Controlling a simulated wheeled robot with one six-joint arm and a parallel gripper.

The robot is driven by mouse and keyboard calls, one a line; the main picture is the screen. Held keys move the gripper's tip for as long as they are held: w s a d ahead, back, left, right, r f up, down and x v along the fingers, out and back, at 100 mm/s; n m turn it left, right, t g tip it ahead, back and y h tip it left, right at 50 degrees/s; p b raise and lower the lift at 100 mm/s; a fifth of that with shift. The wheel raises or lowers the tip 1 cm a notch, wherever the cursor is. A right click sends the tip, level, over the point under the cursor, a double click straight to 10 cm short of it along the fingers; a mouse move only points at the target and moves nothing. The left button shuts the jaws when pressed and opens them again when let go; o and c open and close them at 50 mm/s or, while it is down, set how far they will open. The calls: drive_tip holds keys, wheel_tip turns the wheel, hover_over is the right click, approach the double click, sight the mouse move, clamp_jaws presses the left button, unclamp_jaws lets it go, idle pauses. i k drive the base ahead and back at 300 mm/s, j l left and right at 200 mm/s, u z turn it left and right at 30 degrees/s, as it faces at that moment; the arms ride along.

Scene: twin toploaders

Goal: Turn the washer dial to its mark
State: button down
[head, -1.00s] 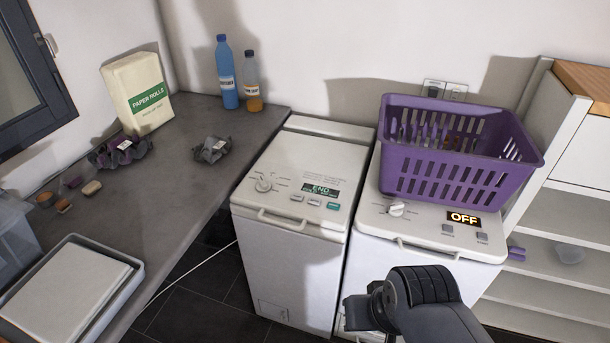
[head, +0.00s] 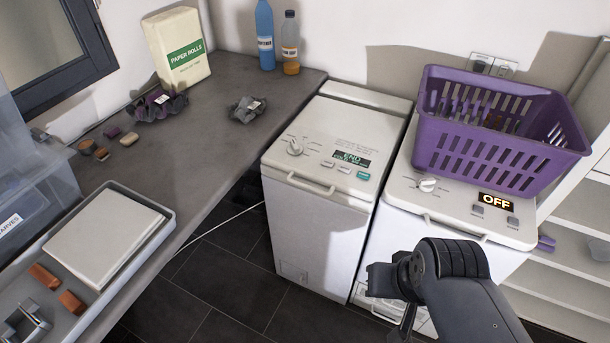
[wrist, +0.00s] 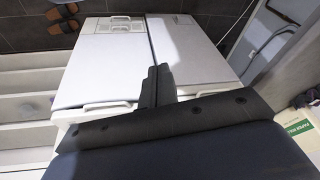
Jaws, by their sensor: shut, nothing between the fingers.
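Two white toploaders stand side by side; I cannot tell which is the washer. The left machine (head: 319,222) has a pale round dial (head: 295,146) and a display reading END (head: 350,158). The right machine (head: 385,240) has a white dial (head: 427,184) and a display reading OFF (head: 495,201). The dials' marks are too small to read. My gripper (head: 407,322) is low in front of the right machine, apart from both dials. In the wrist view, my gripper (wrist: 157,80) is shut and empty before the machine fronts; no dial shows there.
A purple basket (head: 495,150) sits on the right machine's back part, behind its dial. A grey counter (head: 215,150) runs along the left, with bottles, a paper rolls pack (head: 178,50) and a grey tray (head: 165,232). Open shelves (head: 580,240) stand at right. Dark floor lies in front.

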sight(295, 150)
drive_tip(key=i+j, duration=0.25)
drive_tip(key=i+j+z, duration=0.1)
drive_tip(key=j, duration=0.35)
drive_tip(key=i+j, duration=0.35)
drive_tip(key=i+j+z, duration=0.15)
drive_tip(key=j, duration=0.2)
drive_tip(key=i, duration=0.05)
